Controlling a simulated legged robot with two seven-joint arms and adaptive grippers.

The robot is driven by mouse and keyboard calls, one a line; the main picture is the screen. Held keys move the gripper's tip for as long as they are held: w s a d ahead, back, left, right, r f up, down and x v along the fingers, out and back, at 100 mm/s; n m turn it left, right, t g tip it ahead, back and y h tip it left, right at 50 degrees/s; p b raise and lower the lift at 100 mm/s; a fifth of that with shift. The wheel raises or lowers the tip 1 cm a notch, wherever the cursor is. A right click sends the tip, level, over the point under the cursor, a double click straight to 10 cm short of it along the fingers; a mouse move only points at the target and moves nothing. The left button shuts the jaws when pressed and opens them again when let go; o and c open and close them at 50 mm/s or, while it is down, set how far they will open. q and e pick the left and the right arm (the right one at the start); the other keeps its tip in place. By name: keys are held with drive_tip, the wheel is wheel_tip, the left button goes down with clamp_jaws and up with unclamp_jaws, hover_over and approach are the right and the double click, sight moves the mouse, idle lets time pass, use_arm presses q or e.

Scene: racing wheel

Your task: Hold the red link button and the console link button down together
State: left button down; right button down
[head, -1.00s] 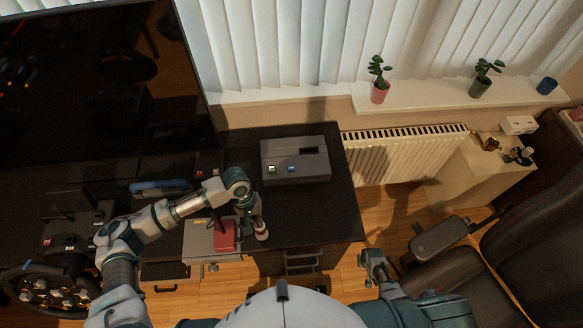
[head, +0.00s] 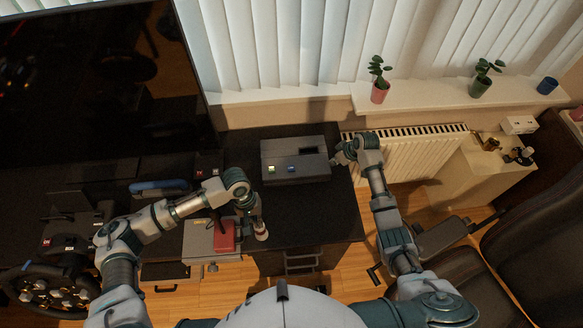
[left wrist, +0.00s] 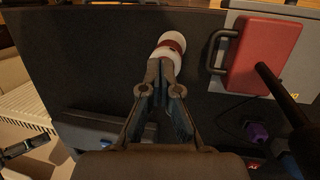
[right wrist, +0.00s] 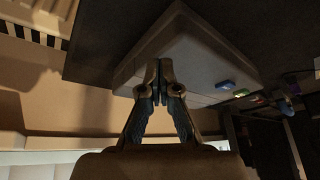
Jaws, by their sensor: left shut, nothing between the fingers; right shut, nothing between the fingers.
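The grey console (head: 310,162) stands on the dark desk, with a blue button (head: 291,169) and a pale green button (head: 271,169) on its near side. My right gripper (head: 336,158) is shut and empty at the console's right end; the right wrist view shows the console (right wrist: 190,50) behind its fingertips and the blue button (right wrist: 225,84) to their right. A red-and-white round piece (head: 261,231) stands at the desk's front edge. My left gripper (head: 256,217) is shut, its tips over this piece (left wrist: 170,46); I cannot tell whether they touch. No button is clearly labelled as the red link button.
A red handled box (head: 224,236) sits on a grey plate left of the left gripper. The steering wheel (head: 50,288) and big screen (head: 90,80) are at the left. A radiator (head: 405,152) stands right of the desk. The desk between the grippers is clear.

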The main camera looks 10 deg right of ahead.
sight(290, 166)
drive_tip(key=a+r+n, duration=0.4)
drive_tip(key=a+n, duration=0.1)
drive_tip(key=a, duration=0.3)
drive_tip(key=a+r+n, duration=0.3)
drive_tip(key=a+n, duration=0.3)
drive_tip(key=a, duration=0.2)
drive_tip(key=shift+t+y, duration=0.3)
drive_tip(key=shift+t, duration=0.1)
drive_tip(key=shift+w+a+f, duration=0.1)
drive_tip(key=shift+w+f, duration=0.1)
drive_tip(key=shift+f, duration=1.35)
drive_tip(key=shift+w+f, duration=0.15)
drive_tip(key=shift+f, duration=1.4)
drive_tip(key=shift+f, duration=0.9)
